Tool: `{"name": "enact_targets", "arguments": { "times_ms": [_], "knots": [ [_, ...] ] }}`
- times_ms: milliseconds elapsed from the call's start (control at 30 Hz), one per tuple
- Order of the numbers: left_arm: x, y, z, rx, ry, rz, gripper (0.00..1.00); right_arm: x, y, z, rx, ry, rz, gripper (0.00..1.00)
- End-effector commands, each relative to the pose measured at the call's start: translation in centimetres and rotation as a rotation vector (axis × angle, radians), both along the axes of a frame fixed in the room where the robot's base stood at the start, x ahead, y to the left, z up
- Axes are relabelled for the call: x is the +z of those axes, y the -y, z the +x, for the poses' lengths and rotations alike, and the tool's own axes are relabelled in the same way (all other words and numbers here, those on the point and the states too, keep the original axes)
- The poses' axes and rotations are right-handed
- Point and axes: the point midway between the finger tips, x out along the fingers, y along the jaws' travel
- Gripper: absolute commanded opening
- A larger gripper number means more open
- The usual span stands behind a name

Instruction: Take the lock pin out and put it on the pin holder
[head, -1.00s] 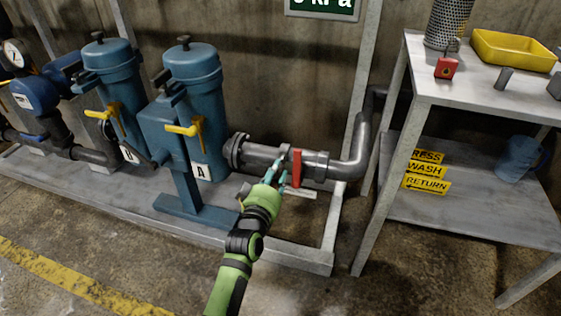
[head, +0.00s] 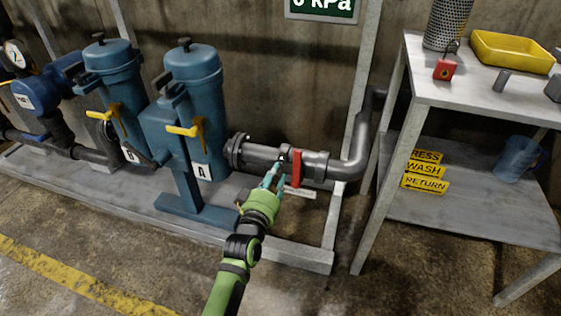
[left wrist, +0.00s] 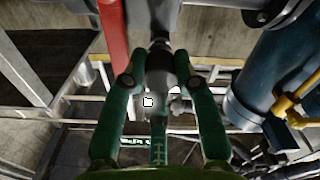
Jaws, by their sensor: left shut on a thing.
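My left gripper (head: 275,178) is by the pipe's valve, just left of the red lever (head: 296,168). In the left wrist view the fingers (left wrist: 160,85) are shut on a grey, rounded piece that I take to be the lock pin (left wrist: 161,70). A small dark and grey end shows just beyond the fingertips in the head view, close to the pipe (head: 262,157). I cannot tell whether the pin is still partly in the valve. I cannot make out the pin holder for certain. My right gripper is not in view.
A metal table (head: 432,88) at the right bears a red padlock (head: 444,70), a small grey cylinder (head: 502,80), a yellow tray (head: 512,52) and a mesh cylinder (head: 447,25). Blue filter vessels (head: 195,75) with yellow handles stand left. The frame's post (head: 349,150) is between valve and table.

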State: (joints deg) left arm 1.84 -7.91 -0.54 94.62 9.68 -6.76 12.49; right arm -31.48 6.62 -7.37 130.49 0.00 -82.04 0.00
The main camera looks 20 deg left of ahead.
Motion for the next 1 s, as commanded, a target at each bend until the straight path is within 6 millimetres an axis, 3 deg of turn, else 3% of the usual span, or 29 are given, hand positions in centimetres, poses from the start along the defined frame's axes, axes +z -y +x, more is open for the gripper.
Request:
{"name": "enact_targets", "arguments": {
  "times_ms": [1000],
  "knots": [
    [0.1, -0.1, -4.2, -0.001, -0.001, 0.0, 0.0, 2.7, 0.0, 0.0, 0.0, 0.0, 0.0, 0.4]
  ]
}}
